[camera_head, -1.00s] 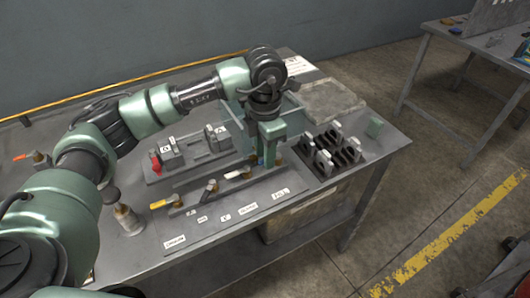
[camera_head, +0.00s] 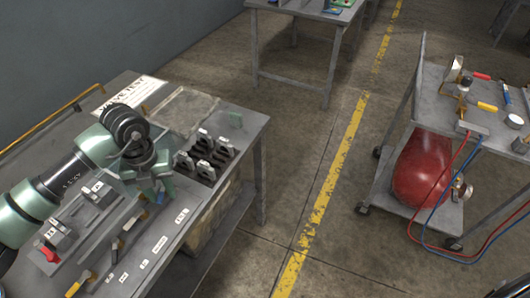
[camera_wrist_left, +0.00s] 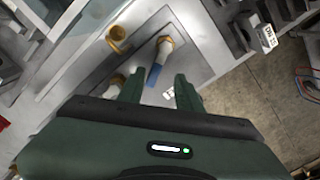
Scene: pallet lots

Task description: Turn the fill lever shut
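My left gripper (camera_head: 158,196) is over the near bench, at the right end of a row of small levers. In the left wrist view its two fingers (camera_wrist_left: 158,92) stand apart, with nothing clamped between them. A blue-handled lever (camera_wrist_left: 154,75) on a brass-coloured valve lies just ahead of the gap between the fingers; I cannot tell whether they touch. In the head view, a yellow-handled lever (camera_head: 76,288) is at the near end of the row. White labels (camera_head: 161,244) run along the row, too small to read, so I cannot tell which lever is the fill one. My right gripper is not in view.
Open floor lies between.

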